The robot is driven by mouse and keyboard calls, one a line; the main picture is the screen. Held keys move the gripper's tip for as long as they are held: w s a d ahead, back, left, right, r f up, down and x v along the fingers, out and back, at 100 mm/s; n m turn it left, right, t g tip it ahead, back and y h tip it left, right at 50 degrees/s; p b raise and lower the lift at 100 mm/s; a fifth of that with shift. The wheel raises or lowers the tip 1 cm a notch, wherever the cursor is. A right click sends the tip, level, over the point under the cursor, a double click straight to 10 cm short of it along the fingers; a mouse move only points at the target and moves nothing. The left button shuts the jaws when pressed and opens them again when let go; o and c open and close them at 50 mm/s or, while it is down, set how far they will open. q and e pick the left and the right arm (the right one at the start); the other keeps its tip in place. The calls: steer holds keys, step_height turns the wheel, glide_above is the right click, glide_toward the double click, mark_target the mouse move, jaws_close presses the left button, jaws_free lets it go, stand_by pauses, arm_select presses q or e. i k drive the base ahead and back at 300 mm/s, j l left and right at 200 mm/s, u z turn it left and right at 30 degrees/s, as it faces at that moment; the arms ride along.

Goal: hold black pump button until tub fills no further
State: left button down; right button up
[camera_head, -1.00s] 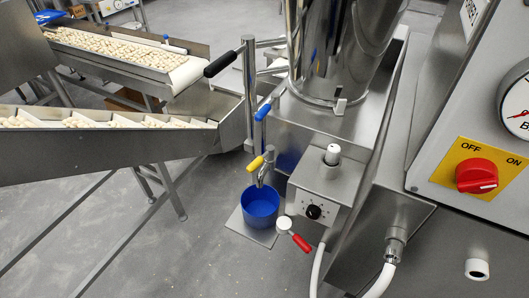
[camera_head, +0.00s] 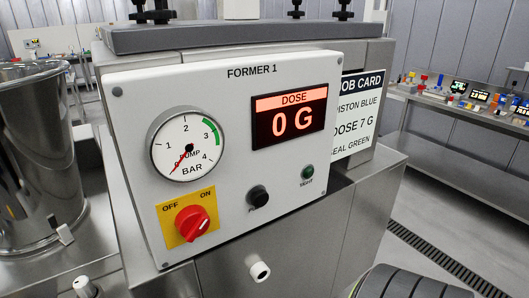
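The black pump button (camera_head: 258,196) sits low on the white panel (camera_head: 130,110) marked FORMER 1; its label is partly hidden. A pressure gauge (camera_head: 187,144) marked PUMP BAR has its red needle at the low end, near zero. The red display (camera_head: 290,115) reads DOSE 0 G. A red rotary switch (camera_head: 192,222) sits on a yellow OFF/ON plate; I cannot tell its setting for sure. A dark green round lamp or button (camera_head: 308,171) is right of the black button. The tub is out of view.
A job card (camera_head: 355,115) reads PISTON BLUE, DOSE 7 G, SEAL GREEN. A shiny steel hopper (camera_head: 35,150) stands at left. A white round fitting (camera_head: 260,271) juts out below the panel. A bench with coloured items (camera_head: 460,105) stands at far right, with clear floor before it.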

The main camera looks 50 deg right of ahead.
mark_target(260, 197)
steer(key=z, duration=1.4)
